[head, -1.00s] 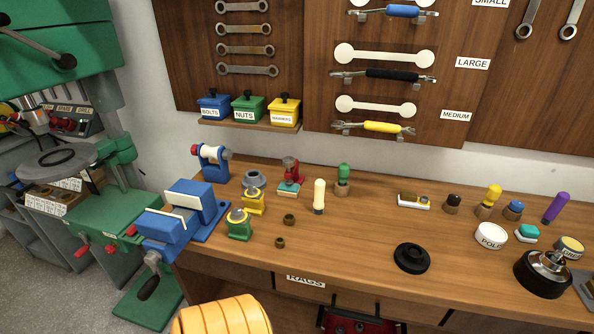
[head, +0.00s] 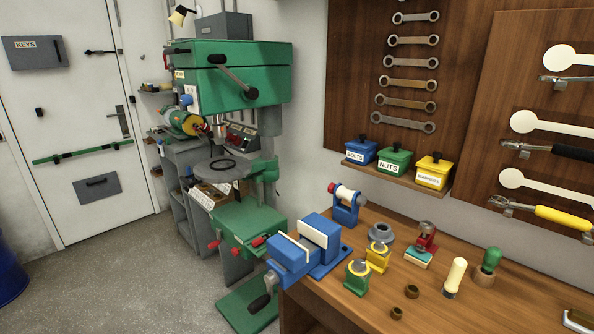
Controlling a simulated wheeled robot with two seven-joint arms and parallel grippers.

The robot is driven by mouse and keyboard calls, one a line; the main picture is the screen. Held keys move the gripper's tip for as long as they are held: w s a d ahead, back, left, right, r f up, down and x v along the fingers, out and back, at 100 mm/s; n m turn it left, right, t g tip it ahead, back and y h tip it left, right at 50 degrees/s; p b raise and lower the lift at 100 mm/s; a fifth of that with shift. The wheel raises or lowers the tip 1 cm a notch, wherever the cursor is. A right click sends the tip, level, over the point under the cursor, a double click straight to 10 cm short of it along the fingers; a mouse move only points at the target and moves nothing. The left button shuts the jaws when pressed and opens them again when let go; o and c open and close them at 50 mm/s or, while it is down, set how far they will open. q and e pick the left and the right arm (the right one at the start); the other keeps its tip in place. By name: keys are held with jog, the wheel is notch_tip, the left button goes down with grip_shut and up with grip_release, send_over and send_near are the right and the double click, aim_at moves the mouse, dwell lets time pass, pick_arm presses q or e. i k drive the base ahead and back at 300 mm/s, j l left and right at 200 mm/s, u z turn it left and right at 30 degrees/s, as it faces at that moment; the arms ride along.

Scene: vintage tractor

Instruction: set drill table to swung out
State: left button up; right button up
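The drill press (head: 230,75) is a tall green machine left of the workbench in the head view. Its round grey drill table (head: 222,171) sits on the column, under the chuck (head: 219,128), with a dark ring on top. A feed lever (head: 238,84) with a dark knob is on the front of the drill head. Neither of my grippers shows in the head view.
A blue vise (head: 305,245) is on the bench corner (head: 420,300), close to the press. Open grey floor (head: 130,275) lies in front of the press and the white door (head: 75,120). A blue drum (head: 8,265) stands at the far left.

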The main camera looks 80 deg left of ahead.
aim_at(224, 169)
jog(key=u, duration=3.4)
jog(key=i+j+z, duration=0.25)
jog(key=i, duration=0.2)
jog(key=i+j+z, duration=0.2)
jog(key=i+j, duration=0.2)
jog(key=i, duration=0.05)
